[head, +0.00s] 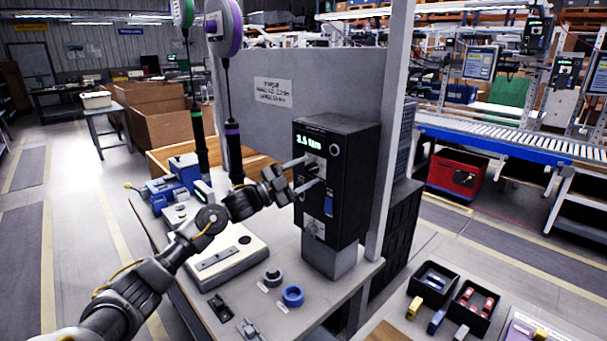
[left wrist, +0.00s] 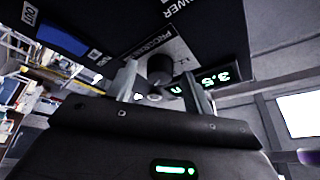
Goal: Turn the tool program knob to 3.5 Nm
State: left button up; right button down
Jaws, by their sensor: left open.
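The black control box (head: 350,165) stands on a grey post at the bench's right side. Its green display (head: 308,142) reads 3.5 Nm and shows upside down in the left wrist view (left wrist: 222,77). The dark round program knob (left wrist: 160,70) sits on a light dial plate marked PROGRAM (left wrist: 178,48); the dial's pointer mark cannot be made out. My left gripper (head: 301,173) is at the box's front face. Its fingers (left wrist: 160,82) are open, one on each side of the knob, with gaps visible. My right gripper does not show.
Two hanging screwdrivers, one green (head: 196,145) and one purple (head: 234,150), hang left of the box. A cream fixture (head: 225,262), a grey ring (head: 272,277) and a blue ring (head: 293,296) are on the bench. A blue switch (head: 328,203) is below the knob.

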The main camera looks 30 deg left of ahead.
pick_arm(q)
jog(key=shift+s+a+f, duration=0.15)
jog(key=shift+f, duration=0.05)
jog(key=b+v, duration=0.4)
jog(key=v, duration=0.6)
jog(key=shift+s, duration=0.2)
jog(key=shift+r, duration=0.1)
